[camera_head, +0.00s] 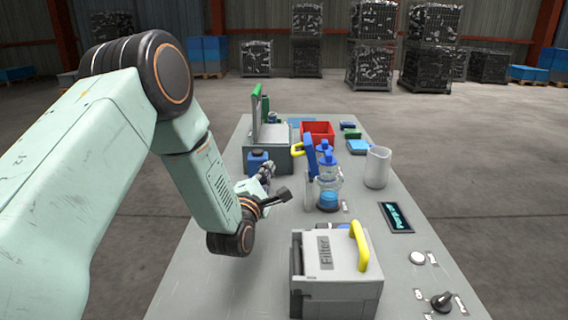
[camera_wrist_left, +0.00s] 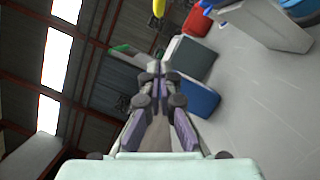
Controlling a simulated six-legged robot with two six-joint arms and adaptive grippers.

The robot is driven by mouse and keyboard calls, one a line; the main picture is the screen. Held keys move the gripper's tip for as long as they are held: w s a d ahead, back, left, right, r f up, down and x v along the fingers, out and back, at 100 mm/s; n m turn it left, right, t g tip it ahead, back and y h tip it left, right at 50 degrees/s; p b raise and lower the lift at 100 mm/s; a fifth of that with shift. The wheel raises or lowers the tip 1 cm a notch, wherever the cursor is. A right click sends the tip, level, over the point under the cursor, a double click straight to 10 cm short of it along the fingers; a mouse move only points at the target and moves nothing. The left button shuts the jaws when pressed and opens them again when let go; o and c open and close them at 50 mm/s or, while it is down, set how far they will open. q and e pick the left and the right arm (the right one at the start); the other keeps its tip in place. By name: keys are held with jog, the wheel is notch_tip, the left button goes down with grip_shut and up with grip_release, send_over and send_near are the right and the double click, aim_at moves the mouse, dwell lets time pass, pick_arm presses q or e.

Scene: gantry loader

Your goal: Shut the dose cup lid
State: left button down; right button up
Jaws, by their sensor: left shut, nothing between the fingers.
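The dose cup appears to be the clear vessel (camera_head: 328,194) with blue contents in the middle of the table. A blue lid (camera_head: 310,157) with a yellow handle (camera_head: 297,149) stands steeply raised at its left side, so it looks open. My left gripper (camera_head: 268,168) is left of the lid and apart from it, beside a small blue block. In the left wrist view the left gripper's fingers (camera_wrist_left: 155,72) are together and empty. A yellow piece, perhaps the handle (camera_wrist_left: 158,8), shows at the top edge there. My right gripper is not in view.
A grey filter box (camera_head: 335,272) with a yellow handle stands in front. A grey box (camera_head: 283,134) with a raised, green-handled lid is behind my gripper. A red bin (camera_head: 317,130) and white jug (camera_head: 377,167) stand nearby. The table (camera_head: 225,285) is clear at front left.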

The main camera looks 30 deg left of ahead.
pick_arm(q)
jog(key=w+d+r, duration=0.2)
jog(key=w, duration=0.1)
jog(key=shift+w+d+b, duration=0.15)
jog(key=shift+d+b, duration=0.25)
jog(key=shift+d, duration=0.1)
jog(key=shift+w+d+r+m+p, duration=0.1)
jog(key=shift+w+r+m+p, duration=0.05)
jog(key=shift+r+m+p, duration=0.2)
